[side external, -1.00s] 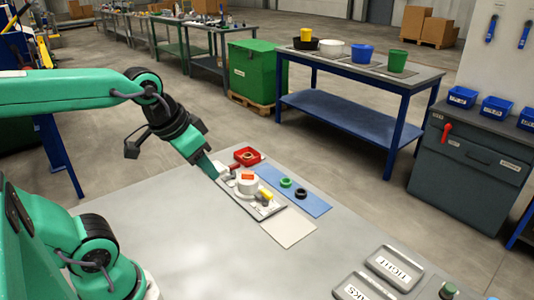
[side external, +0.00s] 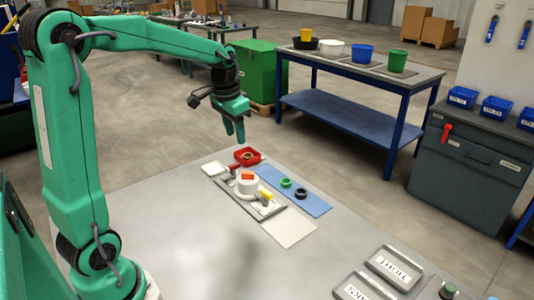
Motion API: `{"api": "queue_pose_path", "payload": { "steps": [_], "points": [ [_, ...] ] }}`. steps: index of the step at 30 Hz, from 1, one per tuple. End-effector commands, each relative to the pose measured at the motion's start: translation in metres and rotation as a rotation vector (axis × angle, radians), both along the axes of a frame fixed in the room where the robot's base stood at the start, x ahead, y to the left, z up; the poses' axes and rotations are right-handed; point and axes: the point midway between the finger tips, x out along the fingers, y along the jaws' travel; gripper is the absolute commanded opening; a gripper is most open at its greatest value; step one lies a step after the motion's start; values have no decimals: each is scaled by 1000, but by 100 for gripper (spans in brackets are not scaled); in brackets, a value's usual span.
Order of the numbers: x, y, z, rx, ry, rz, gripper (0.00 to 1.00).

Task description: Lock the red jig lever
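The jig (side external: 262,211) is a pale plate on the table, holding a white round part with a red-orange patch on top (side external: 247,177). A small dark red handle (side external: 234,169), which looks like the jig lever, stands at the jig's far left end; its exact position is too small to tell. A yellow piece (side external: 266,196) is at the jig's near end. My gripper (side external: 235,138) hangs in the air above and behind the jig, fingers pointing down, apart from everything. Nothing shows between the fingers, but their gap is too small to judge.
A red tray (side external: 239,161) with a ring stands behind the jig, and a white dish (side external: 207,169) at its left. A blue mat (side external: 311,204) with green and black rings lies to the right. The table's left and middle are clear.

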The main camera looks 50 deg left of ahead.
Motion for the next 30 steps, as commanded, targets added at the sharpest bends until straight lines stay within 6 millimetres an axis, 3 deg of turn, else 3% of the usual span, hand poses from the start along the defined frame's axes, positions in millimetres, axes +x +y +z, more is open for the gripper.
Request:
{"api": "queue_pose_path", "payload": {
  "steps": [6,15,21,30],
  "points": [
    [26,41,-31,-16,66,4,38],
    [49,93,-78,-42,138,4,38],
    [54,110,-95,-53,160,2,38],
    [54,113,-99,-55,164,0,38]
  ]
}}
